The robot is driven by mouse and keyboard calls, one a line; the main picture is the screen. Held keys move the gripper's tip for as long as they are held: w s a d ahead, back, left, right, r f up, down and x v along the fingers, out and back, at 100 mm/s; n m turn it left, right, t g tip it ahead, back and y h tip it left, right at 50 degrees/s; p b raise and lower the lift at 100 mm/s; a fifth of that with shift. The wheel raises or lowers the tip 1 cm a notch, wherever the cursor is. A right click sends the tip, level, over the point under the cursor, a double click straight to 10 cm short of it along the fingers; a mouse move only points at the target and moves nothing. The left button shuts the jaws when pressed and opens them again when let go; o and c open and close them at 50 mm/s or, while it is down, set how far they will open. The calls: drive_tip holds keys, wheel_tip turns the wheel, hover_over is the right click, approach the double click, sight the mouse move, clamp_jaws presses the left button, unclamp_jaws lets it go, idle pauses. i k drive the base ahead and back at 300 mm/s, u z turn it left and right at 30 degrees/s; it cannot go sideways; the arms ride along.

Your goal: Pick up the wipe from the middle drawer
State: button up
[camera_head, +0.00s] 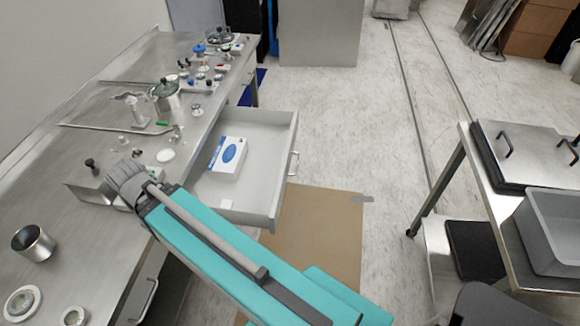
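A drawer (262,197) under the long steel bench is pulled open to the right. A white box with a blue oval label (228,158), which looks like a box of wipes, lies in its far part. A small flat white piece (227,204) is at the drawer's near end; I cannot tell whether it is a wipe. My teal arm reaches up from the lower right, and its grey ribbed end is over the bench edge, left of the drawer. My gripper's fingers do not show. The arm covers part of the drawer's near left side.
Glassware, a lidded steel pot (165,97) and a metal cup (33,243) stand on the bench (65,215). A brown mat (322,240) lies on the floor right of the drawer. A steel table with a grey bin (553,232) stands at right. The middle floor is clear.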

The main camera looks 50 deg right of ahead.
sight(226, 204)
drive_tip(key=z, duration=0.05)
drive_tip(key=k, duration=1.1)
drive_tip(key=z, duration=1.05)
drive_tip(key=i, duration=1)
